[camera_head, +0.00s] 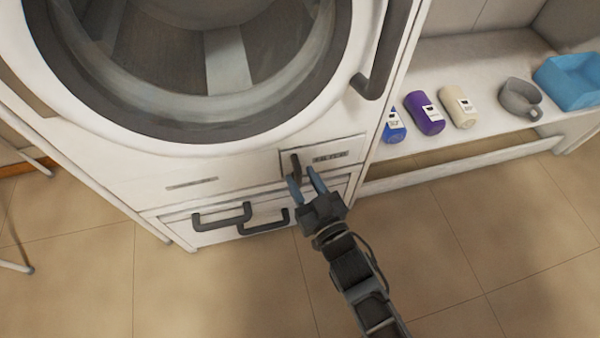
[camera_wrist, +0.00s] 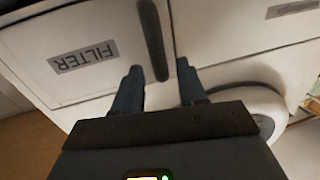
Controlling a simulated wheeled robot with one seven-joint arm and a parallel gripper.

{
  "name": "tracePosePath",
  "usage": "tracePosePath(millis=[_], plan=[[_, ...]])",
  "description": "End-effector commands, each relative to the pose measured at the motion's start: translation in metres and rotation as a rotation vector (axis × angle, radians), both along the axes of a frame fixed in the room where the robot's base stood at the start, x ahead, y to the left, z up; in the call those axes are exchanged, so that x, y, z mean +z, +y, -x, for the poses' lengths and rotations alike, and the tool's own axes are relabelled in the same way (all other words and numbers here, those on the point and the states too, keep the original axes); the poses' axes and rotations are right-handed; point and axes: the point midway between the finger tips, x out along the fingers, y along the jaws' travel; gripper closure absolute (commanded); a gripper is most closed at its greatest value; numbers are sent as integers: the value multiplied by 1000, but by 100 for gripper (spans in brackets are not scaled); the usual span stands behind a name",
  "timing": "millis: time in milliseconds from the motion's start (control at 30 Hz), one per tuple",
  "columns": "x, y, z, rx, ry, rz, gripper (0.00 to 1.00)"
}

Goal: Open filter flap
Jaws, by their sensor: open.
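The filter flap (camera_head: 328,157) is a small white panel at the lower right of the white washing machine's front. In the wrist view the flap (camera_wrist: 95,85) bears an upside-down "FILTER" label (camera_wrist: 84,57). Its dark bar handle (camera_head: 296,166) is at the flap's left side in the head view; it also shows in the wrist view (camera_wrist: 153,40). My gripper (camera_head: 305,182) is open. Its two blue fingers (camera_wrist: 160,88) point at the flap, with the handle's lower end between or just ahead of the fingertips. I cannot tell whether they touch it.
The machine's round door (camera_head: 190,70) is above. Two dark handles (camera_head: 222,215) (camera_head: 265,222) sit on the panel below left. At right a low shelf (camera_head: 480,75) holds blue, purple and cream bottles, a grey cup (camera_head: 520,98) and a blue bin (camera_head: 570,80). Tiled floor in front is clear.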

Motion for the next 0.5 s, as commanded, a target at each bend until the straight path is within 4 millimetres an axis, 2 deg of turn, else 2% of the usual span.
tracePosePath(millis=[200,500], plan=[[-1,10,-20,0,0,0,59],[0,12,-23,0,0,0,59]])
